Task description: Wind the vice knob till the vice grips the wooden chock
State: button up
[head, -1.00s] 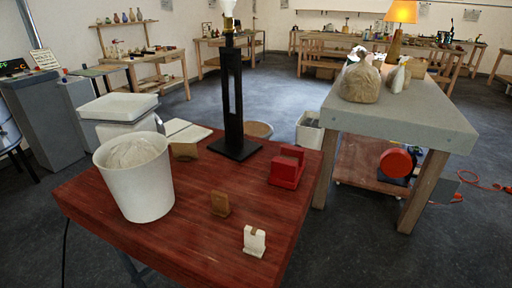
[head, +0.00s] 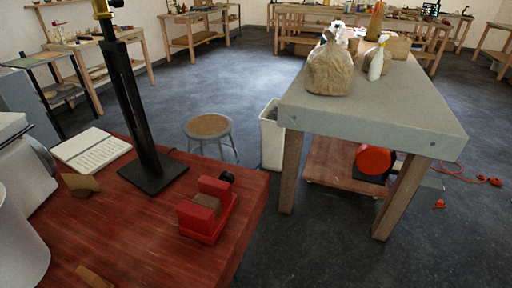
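The red vice (head: 222,196) stands near the right edge of the red-brown table in the head view. Its round black knob (head: 227,177) sticks up at the far right end. A brownish block (head: 206,201), perhaps the wooden chock, sits low between the red jaws; I cannot tell whether both jaws touch it. Another small wooden piece (head: 80,184) lies at the table's left, and part of one more (head: 95,277) shows at the bottom edge. My gripper is not in view.
A black lamp stand (head: 153,172) rises just left of the vice. An open notebook (head: 91,148) and a white bucket (head: 18,240) are at left. A stool (head: 208,128), a white bin (head: 271,136) and a grey-topped bench (head: 370,110) stand beyond.

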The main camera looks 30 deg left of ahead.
aim_at(228, 177)
jog(key=i, duration=2.4)
jog(key=u, duration=2.85)
